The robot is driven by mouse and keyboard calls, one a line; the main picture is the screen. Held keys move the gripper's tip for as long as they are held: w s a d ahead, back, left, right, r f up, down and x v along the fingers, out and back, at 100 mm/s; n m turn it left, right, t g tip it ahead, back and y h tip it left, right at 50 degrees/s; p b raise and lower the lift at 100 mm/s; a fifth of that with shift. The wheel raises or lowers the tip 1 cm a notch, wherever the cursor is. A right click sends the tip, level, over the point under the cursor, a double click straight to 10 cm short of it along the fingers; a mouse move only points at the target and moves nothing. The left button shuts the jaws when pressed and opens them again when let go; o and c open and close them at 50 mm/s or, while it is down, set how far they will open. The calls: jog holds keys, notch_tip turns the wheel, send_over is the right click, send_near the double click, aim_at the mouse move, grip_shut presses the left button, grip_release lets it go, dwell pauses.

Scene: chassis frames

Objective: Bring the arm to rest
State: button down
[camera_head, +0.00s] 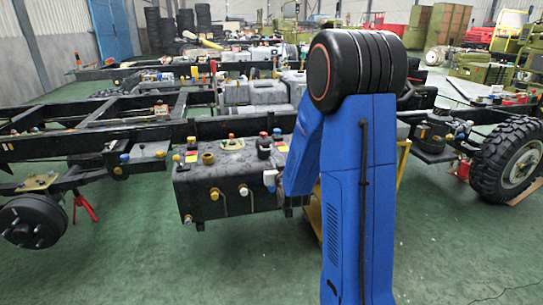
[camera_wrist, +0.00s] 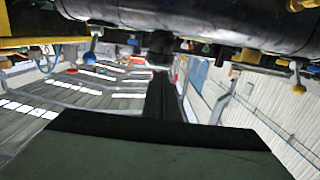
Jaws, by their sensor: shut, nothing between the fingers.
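My blue arm (camera_head: 358,190) rises in front of the head camera, with a black rounded joint (camera_head: 372,68) at its top. Its far link slants down behind it, toward the black tank on the chassis. In the head view I cannot make out the gripper, which is hidden behind the arm. In the wrist view my gripper (camera_wrist: 163,82) points away from the camera, dark, shut and empty. Dark chassis parts cross the top of that view, close by. I cannot tell the exact gap between them and the gripper.
The black tank (camera_head: 225,176) with coloured caps hangs on the truck chassis frame (camera_head: 130,136). Green floor (camera_head: 150,265) is open in front.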

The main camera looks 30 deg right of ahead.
jog(key=s+a+r+n+g+y, duration=0.1)
jog(key=s+a+r+g+y, duration=0.15)
jog(key=s+a, duration=0.45)
jog(key=s+a+r+n+g+y, duration=0.15)
jog(key=s+a+g, duration=0.35)
jog(key=s, duration=0.5)
jog(key=s+a+g, duration=0.2)
jog(key=s+a, duration=0.1)
jog(key=s, duration=1)
jog(key=s+a+g, duration=0.2)
jog(key=s+a, duration=0.2)
jog(key=s, duration=0.9)
jog(key=shift+r+n+y, duration=0.35)
jog(key=shift+r+y, duration=0.05)
jog(key=shift+r, duration=0.05)
